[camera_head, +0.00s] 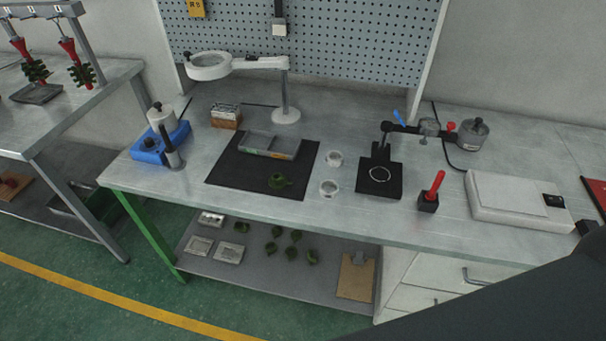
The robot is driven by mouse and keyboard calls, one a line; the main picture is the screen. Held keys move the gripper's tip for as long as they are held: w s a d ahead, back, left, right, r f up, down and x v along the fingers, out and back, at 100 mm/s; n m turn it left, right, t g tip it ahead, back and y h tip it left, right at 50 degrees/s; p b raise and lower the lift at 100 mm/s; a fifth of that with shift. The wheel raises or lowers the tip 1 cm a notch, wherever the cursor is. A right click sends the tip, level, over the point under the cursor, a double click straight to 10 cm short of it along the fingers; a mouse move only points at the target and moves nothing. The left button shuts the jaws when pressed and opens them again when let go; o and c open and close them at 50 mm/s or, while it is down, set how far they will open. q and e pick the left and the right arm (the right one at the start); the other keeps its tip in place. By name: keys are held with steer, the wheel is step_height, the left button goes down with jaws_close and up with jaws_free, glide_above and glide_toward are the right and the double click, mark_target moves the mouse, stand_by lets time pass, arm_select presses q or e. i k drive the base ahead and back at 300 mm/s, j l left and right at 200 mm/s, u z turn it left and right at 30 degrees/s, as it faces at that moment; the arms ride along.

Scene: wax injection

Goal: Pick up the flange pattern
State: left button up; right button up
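Several other green wax pieces (292,254) lie on the shelf below. Neither of my gripper's fingertips shows. A dark link, apparently of my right arm, fills the lower right corner and hides part of the drawers and bench edge.
A grey divided tray (270,146) lies behind the green piece. Two small clear dishes (329,188) and a black stand (379,178) are to its right. A magnifier lamp (286,113) rises behind. A blue device (160,143) stands left; a white scale (515,200) lies right.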

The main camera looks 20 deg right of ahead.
mark_target(278, 181)
steer(key=i+j+z, duration=0.1)
steer(key=j+z, duration=0.4)
steer(key=i+j+z, duration=0.1)
steer(key=j+z, duration=0.25)
steer(key=z, duration=0.15)
steer(key=j+z, duration=0.45)
steer(key=k, duration=0.05)
